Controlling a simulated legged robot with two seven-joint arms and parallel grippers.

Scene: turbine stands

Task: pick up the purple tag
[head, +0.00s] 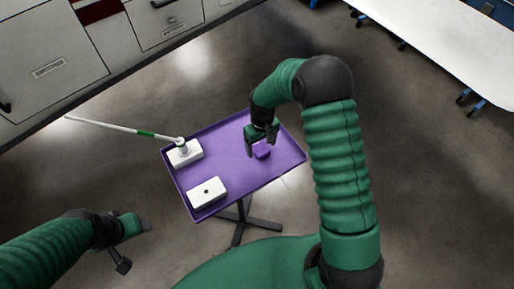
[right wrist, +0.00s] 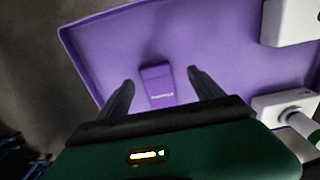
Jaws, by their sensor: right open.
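The purple tag (head: 262,150) is a small block lying on the purple tray (head: 226,150) near its right side. In the right wrist view the tag (right wrist: 157,84) lies between and a little beyond the two spread fingers. My right gripper (head: 262,148) is open above the tag, with no visible hold on it; it also shows in the right wrist view (right wrist: 160,82). I cannot tell the exact height gap. My left gripper (head: 134,245) is at the lower left, away from the tray, and its jaw state is unclear.
Two white boxes stand on the tray's left part. The far one (head: 185,154) carries a white and green rod (head: 125,129) that sticks out left past the tray's edge. The near one (head: 207,192) has a dark hole. Cabinets (head: 50,66) and a white table (head: 455,45) stand farther off.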

